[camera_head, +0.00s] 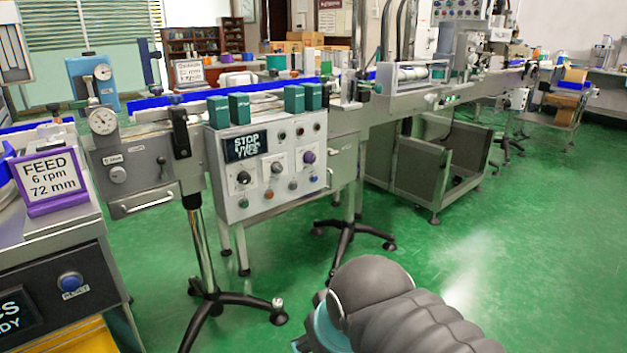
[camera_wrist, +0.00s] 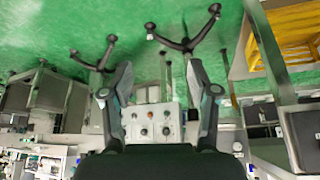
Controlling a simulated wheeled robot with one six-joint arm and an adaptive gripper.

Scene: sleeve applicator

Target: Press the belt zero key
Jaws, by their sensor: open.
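A grey control panel (camera_head: 268,200) hangs on the front of the conveyor line. It has a dark display (camera_head: 245,147) reading STOP with smaller, unclear text, several dark, red and purple knobs, and a row of small coloured buttons (camera_head: 268,193) along the bottom. The labels are too small to read, so I cannot tell which one is the belt zero key. In the wrist view, which is upside down, the panel (camera_wrist: 155,123) shows between the fingers. My gripper (camera_wrist: 160,68) is open and empty, apart from the panel. Its fingers do not show in the head view.
A feed sign (camera_head: 52,181) reading 6 rpm, 72 mm stands on a cabinet at left, with a blue button (camera_head: 70,282) below. Green blocks (camera_head: 239,108) line the panel's top. Black stand legs (camera_head: 215,305) spread below it. Green floor at right is clear.

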